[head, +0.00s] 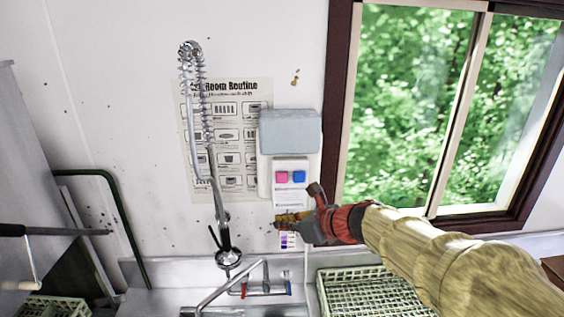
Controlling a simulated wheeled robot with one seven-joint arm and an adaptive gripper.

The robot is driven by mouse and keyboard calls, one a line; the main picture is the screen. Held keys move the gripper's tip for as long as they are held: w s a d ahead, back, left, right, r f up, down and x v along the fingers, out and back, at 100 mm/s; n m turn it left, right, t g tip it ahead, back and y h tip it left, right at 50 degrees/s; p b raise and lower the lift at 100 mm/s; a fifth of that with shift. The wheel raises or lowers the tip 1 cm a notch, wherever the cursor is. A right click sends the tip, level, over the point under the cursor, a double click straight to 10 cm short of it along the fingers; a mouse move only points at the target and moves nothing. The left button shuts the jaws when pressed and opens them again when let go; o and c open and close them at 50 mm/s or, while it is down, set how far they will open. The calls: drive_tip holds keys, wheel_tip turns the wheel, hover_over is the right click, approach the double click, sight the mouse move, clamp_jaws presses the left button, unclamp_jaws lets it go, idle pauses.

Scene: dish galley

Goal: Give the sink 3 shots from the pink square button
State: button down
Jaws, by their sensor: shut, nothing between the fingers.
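The pink square button (281,177) is on a small white panel on the wall, under a grey box (290,132). A blue square button (299,176) sits just to its right. My gripper (279,221) is shut and empty, in front of the wall below the two buttons. Its fingers point left, and it appears apart from the pink button. The sink (170,303) is at the bottom of the picture, with only part of its edge showing. A faucet (238,287) with red and blue handles stands at it.
A tall spring sprayer hose (205,125) rises left of the buttons, before a wall poster (253,100). A pale dish rack (370,292) stands below my arm. A window (430,110) is at the right. A dark green rail (120,215) is at the left.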

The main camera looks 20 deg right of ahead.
sight(282, 178)
drive_tip(key=w+d+r+m+p, duration=0.2)
drive_tip(key=w+r+m, duration=0.1)
drive_tip(key=shift+d+m+t, duration=0.15)
drive_tip(key=shift+m+t, duration=0.15)
drive_tip(key=shift+t, duration=0.1)
drive_tip(key=shift+w, duration=0.1)
drive_tip(key=shift+w+d+p, duration=0.15)
drive_tip(key=shift+w+d, duration=0.1)
drive_tip(key=shift+w, duration=1.15)
drive_tip(key=shift+w+d+p, duration=0.2)
drive_tip(key=shift+w+d, duration=0.1)
drive_tip(key=shift+w, duration=1.15)
drive_tip(key=shift+w+d+p, duration=0.15)
drive_tip(key=shift+w+d, duration=0.1)
drive_tip(key=shift+w, duration=1.15)
drive_tip(key=shift+w, duration=0.1)
drive_tip(key=shift+w+d, duration=0.1)
drive_tip(key=shift+w, duration=0.2)
